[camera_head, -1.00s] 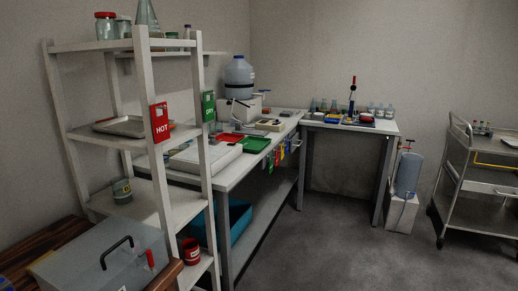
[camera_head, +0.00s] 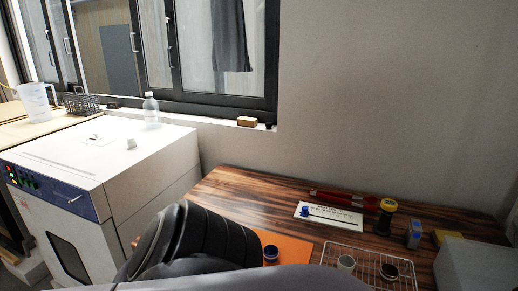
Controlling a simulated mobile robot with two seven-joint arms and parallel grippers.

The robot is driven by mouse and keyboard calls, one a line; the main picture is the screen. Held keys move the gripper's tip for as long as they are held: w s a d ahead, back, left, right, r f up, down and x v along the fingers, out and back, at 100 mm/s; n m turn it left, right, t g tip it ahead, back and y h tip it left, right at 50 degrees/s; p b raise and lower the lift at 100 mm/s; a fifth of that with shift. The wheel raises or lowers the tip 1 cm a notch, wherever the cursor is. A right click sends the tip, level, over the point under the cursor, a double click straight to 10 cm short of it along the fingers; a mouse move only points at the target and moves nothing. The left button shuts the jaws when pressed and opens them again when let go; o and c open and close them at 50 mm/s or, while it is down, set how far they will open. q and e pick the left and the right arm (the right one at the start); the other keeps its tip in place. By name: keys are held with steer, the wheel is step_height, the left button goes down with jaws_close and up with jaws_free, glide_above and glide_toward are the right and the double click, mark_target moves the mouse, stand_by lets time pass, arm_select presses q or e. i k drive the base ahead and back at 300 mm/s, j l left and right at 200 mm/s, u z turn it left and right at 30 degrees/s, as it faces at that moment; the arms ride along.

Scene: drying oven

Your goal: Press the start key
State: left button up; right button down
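The drying oven (camera_head: 120,170) is a white box at the left of the head view. Its blue control panel (camera_head: 50,190) runs along the upper edge of its front, with small red and green lit keys (camera_head: 22,180) at the panel's left end. Their labels are too small to read, so I cannot tell which one is the start key. A dark window (camera_head: 68,258) shows in the oven's front below the panel. A black and grey link of my arm crosses the bottom middle. Neither gripper is in view.
A dark wooden table (camera_head: 235,195) stands right of the oven, with an orange mat (camera_head: 290,250), a wire rack (camera_head: 360,262), a white card (camera_head: 330,217) and a yellow-topped jar (camera_head: 386,215). A clear bottle (camera_head: 151,110) stands near the oven's back edge, below the window.

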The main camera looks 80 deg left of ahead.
mark_target(33, 186)
steer(key=u, duration=4.05)
